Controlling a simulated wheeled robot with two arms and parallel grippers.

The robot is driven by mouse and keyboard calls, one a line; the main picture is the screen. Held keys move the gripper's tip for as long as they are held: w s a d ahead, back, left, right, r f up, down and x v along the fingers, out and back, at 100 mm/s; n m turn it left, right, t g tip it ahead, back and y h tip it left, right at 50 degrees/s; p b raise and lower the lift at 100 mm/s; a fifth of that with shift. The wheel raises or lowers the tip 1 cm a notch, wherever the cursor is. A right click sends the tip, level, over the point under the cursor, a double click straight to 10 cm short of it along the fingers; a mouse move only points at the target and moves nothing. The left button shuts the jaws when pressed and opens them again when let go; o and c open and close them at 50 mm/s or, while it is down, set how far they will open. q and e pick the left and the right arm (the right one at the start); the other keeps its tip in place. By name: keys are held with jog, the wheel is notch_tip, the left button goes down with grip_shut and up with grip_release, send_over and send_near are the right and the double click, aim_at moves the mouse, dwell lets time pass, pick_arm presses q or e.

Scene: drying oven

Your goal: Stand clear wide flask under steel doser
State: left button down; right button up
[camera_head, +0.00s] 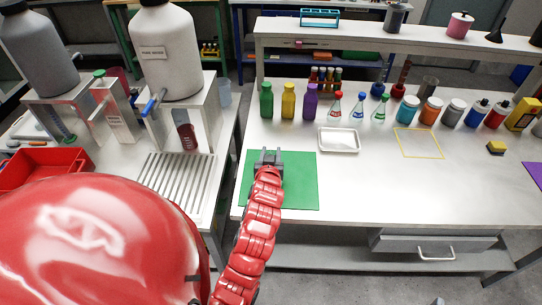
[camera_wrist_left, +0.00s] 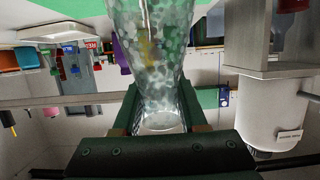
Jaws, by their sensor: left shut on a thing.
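The clear wide flask (camera_wrist_left: 155,60) fills the middle of the left wrist view, which is turned upside down. My left gripper (camera_wrist_left: 158,122) is shut on it near its narrow end. In the head view this gripper (camera_head: 268,158) is above the green mat (camera_head: 300,190), and the flask cannot be made out there. A grey doser tank (camera_head: 38,45), perhaps the steel doser, stands on a metal frame at the far left. A white doser tank (camera_head: 165,50) with a label stands to its right, and also shows in the wrist view (camera_wrist_left: 272,118). My right gripper is out of view.
A dark red vessel (camera_head: 186,135) stands beneath the white tank. A slatted drain plate (camera_head: 180,175) and a red bin (camera_head: 45,170) are on the left bench. A gap separates the benches. Bottles (camera_head: 288,103) and a white tray (camera_head: 339,141) stand beyond the mat.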

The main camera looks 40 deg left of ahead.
pick_arm(q)
jog(key=shift+r+b, duration=0.55)
jog(key=shift+r, duration=0.65)
jog(key=s+d+r+p, duration=0.2)
jog(key=s+d+p, duration=0.4)
jog(key=s+d, duration=0.3)
jog(key=d, duration=0.3)
jog(key=shift+s+d, duration=0.3)
jog(key=shift+d, duration=0.05)
